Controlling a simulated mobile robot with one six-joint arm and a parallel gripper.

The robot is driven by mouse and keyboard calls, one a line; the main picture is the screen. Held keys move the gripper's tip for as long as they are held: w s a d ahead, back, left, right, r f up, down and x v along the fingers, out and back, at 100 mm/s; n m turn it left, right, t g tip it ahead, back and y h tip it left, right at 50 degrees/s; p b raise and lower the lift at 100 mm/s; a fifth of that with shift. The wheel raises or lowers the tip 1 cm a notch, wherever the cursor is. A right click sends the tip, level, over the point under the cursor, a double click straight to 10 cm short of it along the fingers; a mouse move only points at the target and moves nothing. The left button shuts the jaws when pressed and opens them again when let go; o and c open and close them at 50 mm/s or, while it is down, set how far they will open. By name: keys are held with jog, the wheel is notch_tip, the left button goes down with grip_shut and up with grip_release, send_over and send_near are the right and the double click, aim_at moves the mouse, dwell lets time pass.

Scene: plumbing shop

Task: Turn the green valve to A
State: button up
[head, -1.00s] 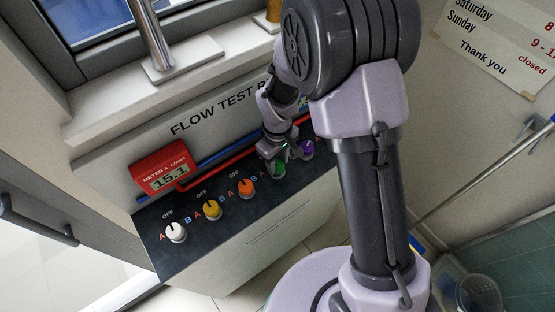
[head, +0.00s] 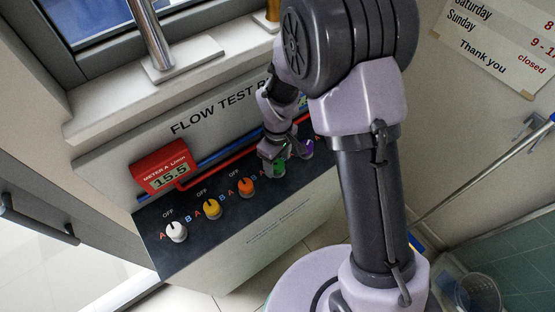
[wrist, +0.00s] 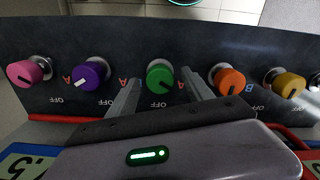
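The green valve (wrist: 160,76) is a round knob in the middle of the wrist view, in a row on the dark panel strip. A dark pointer mark shows on its lower right, on the side of a red A (wrist: 181,86). My gripper (wrist: 160,90) is open, with one finger on each side of the green valve; I cannot tell whether either finger touches it. In the head view the green valve (head: 280,172) is partly hidden by my gripper (head: 276,160).
Purple (wrist: 90,73) and orange (wrist: 228,79) knobs flank the green one closely. Pink (wrist: 25,73) and yellow (wrist: 288,82) knobs lie farther out. The red meter A (head: 164,172) reads 15.5. A white knob (head: 176,232) ends the row.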

aim_at(278, 164)
jog(key=shift+r, duration=0.15)
notch_tip(278, 164, up, 17)
jog(key=p, duration=0.4)
